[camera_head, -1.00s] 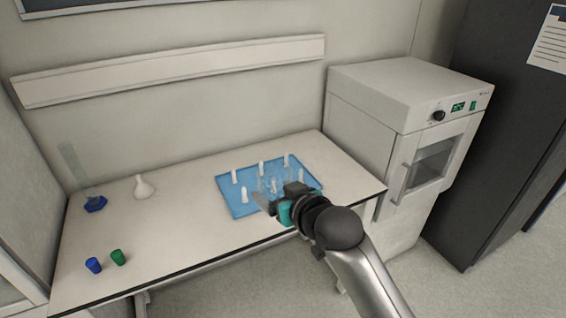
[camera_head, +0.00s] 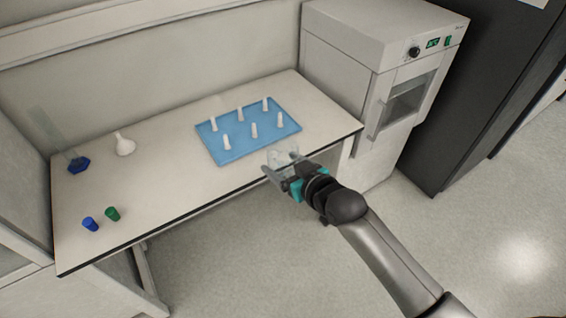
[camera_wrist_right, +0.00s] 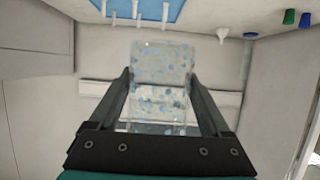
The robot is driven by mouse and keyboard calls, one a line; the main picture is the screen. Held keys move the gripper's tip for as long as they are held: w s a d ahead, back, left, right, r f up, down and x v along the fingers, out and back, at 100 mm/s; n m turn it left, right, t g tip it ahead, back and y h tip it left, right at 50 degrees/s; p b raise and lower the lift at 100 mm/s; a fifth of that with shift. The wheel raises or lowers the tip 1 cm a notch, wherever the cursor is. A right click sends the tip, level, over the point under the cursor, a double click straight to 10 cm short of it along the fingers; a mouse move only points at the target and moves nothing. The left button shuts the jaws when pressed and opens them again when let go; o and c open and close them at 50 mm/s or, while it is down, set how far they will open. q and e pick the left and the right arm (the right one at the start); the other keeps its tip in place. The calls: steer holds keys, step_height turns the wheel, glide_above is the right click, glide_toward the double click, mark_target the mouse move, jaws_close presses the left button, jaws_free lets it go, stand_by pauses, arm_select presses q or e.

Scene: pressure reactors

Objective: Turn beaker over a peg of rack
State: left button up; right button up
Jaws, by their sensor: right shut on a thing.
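The clear glass beaker (camera_head: 284,156) is between the fingers of my right gripper (camera_head: 276,171), which is shut on it. They are in front of the blue rack (camera_head: 222,153), near the table's front edge. The beaker also shows in the right wrist view (camera_wrist_right: 163,75), between both fingers; which way its mouth points is hard to tell. The rack has several upright white pegs, such as a front one (camera_head: 253,130), and all look bare. The rack also shows at the top of the wrist view (camera_wrist_right: 130,10), apart from the beaker. My left gripper is not in view.
A blue cup (camera_head: 90,224) and a green cup (camera_head: 112,214) stand at the table's front left. A white oven (camera_head: 368,60) is right of the table. The table's middle is clear.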

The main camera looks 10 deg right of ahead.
steer(key=shift+f+b, duration=0.4)
steer(key=shift+f, duration=0.15)
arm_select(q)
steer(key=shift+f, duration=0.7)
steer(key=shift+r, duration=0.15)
arm_select(e)
steer(key=shift+r, duration=0.1)
steer(key=m+p, duration=0.3)
steer(key=m, duration=0.1)
steer(key=shift+r+p, duration=0.2)
steer(key=shift+p, duration=0.1)
steer(key=m+p, duration=0.1)
steer(key=m, duration=0.1)
steer(key=shift+f+m, duration=0.1)
steer(key=shift+m, duration=0.2)
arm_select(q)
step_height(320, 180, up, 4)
arm_select(e)
steer(key=shift+f, duration=0.15)
steer(key=shift+m+p, duration=0.5)
steer(key=shift+m, duration=0.7)
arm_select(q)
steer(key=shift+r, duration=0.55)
arm_select(e)
steer(key=m, duration=0.4)
steer(key=shift+m, duration=0.4)
